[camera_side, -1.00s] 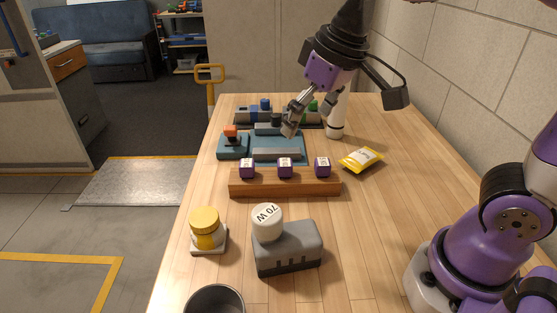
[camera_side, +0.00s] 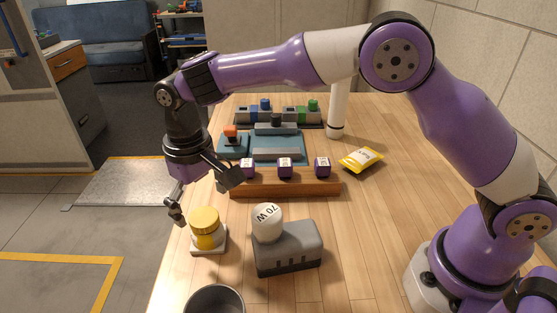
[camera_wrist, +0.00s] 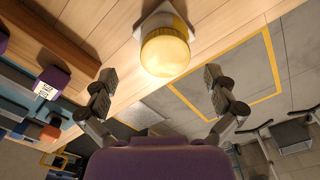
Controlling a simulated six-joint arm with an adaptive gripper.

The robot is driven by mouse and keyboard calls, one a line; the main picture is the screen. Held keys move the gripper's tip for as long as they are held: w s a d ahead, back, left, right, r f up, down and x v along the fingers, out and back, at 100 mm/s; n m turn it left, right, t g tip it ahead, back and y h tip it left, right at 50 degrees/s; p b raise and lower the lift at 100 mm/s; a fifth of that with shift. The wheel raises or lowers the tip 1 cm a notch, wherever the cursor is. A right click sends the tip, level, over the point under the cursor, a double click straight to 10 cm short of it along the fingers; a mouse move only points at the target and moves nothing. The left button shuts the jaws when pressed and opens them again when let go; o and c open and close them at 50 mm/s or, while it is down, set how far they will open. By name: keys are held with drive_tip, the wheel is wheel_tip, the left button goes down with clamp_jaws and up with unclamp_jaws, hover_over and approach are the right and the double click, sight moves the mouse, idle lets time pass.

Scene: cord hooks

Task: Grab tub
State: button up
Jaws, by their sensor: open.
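A small tub (camera_side: 204,227) with a yellow lid and yellow body stands upright on a pale square base (camera_side: 208,248) near the table's left edge. In the wrist view the tub (camera_wrist: 165,52) is at the top centre, beyond the fingertips and roughly midway between them. My gripper (camera_wrist: 160,85) is open and empty, its two fingers spread wide. In the side view my gripper (camera_side: 190,200) hangs at the table's left edge, just above and to the left of the tub. I cannot tell the exact gap between them.
A grey block with a white knob marked "70 W" (camera_side: 267,222) stands right of the tub. A dark round container (camera_side: 215,300) is in front. Behind is a wooden rail (camera_side: 286,188) with purple cubes.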

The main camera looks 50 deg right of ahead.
sight(203, 216)
drive_tip(key=f, duration=0.5)
drive_tip(key=shift+s+a+f, duration=0.15)
drive_tip(key=shift+a+f, duration=0.05)
drive_tip(key=shift+a, duration=0.05)
drive_tip(key=c, duration=1.2)
